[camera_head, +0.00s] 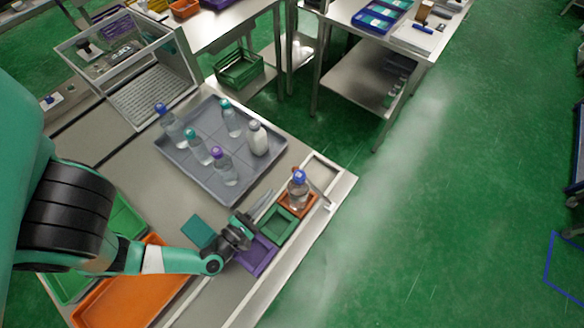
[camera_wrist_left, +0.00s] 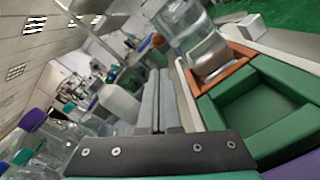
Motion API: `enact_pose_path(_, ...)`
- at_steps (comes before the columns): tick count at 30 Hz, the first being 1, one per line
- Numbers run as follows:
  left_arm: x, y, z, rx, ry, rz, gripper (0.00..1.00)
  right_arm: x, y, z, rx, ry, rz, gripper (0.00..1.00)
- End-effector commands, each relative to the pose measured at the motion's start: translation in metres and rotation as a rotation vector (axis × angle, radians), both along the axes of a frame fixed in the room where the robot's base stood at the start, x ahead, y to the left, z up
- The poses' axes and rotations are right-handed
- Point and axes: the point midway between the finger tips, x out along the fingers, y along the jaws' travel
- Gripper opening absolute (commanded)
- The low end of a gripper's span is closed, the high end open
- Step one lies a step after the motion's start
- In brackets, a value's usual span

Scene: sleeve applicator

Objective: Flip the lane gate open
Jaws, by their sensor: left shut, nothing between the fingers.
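A thin grey bar with a pale end (camera_head: 318,190) slants beside the orange holder at the lane's far end; it may be the lane gate, but I cannot tell for sure. A clear bottle with a blue cap (camera_head: 299,190) stands upright in the orange holder (camera_head: 286,207); it also shows in the left wrist view (camera_wrist_left: 182,22). My left gripper (camera_head: 265,196) is shut and empty, its grey fingers together beside the green square holder (camera_head: 275,231). In the left wrist view the fingers (camera_wrist_left: 158,80) point towards the bottle side, apart from it. My right gripper is not in view.
A purple holder (camera_head: 257,258) lies nearest my left wrist. A grey tray (camera_head: 190,172) with several capped bottles stands behind. An orange tray (camera_head: 130,295) and green trays lie under my left arm. A clear-walled bin (camera_head: 140,65) is at the back left. Open floor lies right.

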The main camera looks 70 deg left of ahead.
Motion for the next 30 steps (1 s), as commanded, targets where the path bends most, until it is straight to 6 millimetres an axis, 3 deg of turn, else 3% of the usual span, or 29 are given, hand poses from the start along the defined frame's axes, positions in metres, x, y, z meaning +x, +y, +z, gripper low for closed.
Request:
enact_pose_path(11,0.019,0.015,0.0,0.001,-0.002,0.01,0.0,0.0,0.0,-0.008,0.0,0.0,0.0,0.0)
enact_pose_path(24,0.079,0.051,0.002,0.001,0.0,0.002,0.0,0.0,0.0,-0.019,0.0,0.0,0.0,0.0)
enact_pose_path(30,0.084,0.054,0.003,0.0,0.001,0.001,0.0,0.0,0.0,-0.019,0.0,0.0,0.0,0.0)
